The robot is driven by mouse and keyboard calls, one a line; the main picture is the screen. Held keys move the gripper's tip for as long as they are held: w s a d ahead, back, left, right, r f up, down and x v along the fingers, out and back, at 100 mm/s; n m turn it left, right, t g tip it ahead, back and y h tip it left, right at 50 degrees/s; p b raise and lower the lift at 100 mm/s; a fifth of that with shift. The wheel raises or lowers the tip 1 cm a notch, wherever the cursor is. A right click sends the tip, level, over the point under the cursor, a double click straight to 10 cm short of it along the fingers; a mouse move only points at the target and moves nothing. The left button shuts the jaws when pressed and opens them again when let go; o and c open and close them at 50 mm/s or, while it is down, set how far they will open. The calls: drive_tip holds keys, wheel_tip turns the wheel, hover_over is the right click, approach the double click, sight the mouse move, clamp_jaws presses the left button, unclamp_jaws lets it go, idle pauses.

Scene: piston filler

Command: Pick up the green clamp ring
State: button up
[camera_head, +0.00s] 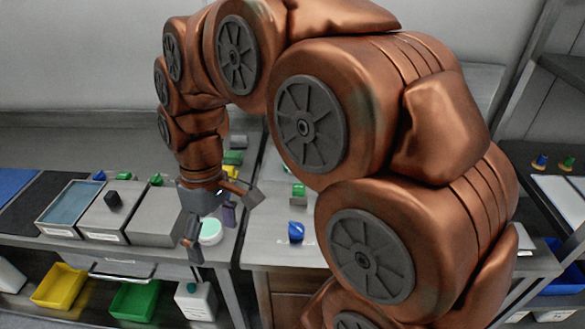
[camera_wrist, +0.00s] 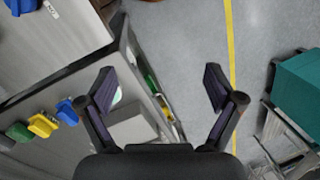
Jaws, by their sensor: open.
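Several small green pieces lie on the bench in the head view: one (camera_head: 299,190) right of my gripper, one (camera_head: 232,157) behind it, and two at the left, (camera_head: 123,176) and (camera_head: 156,180). They are too small to tell which is the clamp ring. A green piece (camera_wrist: 18,132) also shows at the left in the wrist view, beside a yellow piece (camera_wrist: 42,125) and a blue piece (camera_wrist: 67,112). My gripper (camera_head: 222,220) is open and empty above the bench's front edge; its spread fingers also show in the wrist view (camera_wrist: 160,78).
A round white dish with a mint-green top (camera_head: 210,232) stands close to my gripper. A blue piece (camera_head: 296,231) is on the bench to the right. Grey boxes (camera_head: 157,219) stand at left. Yellow (camera_head: 60,286) and green bins (camera_head: 133,300) are below.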

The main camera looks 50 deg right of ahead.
drive_tip(key=w+d+n+t+y+b, duration=0.2)
drive_tip(key=w+d+n, duration=0.3)
drive_tip(key=w+d, duration=1.15)
drive_tip(key=shift+s+d+f+n+t+y+b, duration=0.1)
drive_tip(key=shift+d+f+n+t+b, duration=0.4)
drive_tip(key=shift+d+f, duration=2.45)
drive_tip(key=shift+d+f+n+t+y+b, duration=0.1)
drive_tip(key=shift+d+f+n, duration=0.55)
drive_tip(key=shift+d, duration=4.7)
drive_tip(key=shift+s+d+f+n+t+y+b, duration=0.2)
drive_tip(key=shift+d+f+n, duration=1)
drive_tip(key=shift+d, duration=2.95)
drive_tip(key=shift+m, duration=0.45)
drive_tip(key=shift+d+p+x, duration=0.2)
drive_tip(key=shift+p+x, duration=0.2)
drive_tip(key=shift+x, duration=1.1)
drive_tip(key=shift+d+p+x, duration=0.2)
drive_tip(key=shift+p+x, duration=0.2)
drive_tip(key=shift+x, duration=1.1)
drive_tip(key=shift+f, duration=0.15)
drive_tip(key=shift+c, duration=0.2)
drive_tip(key=c, duration=1.2)
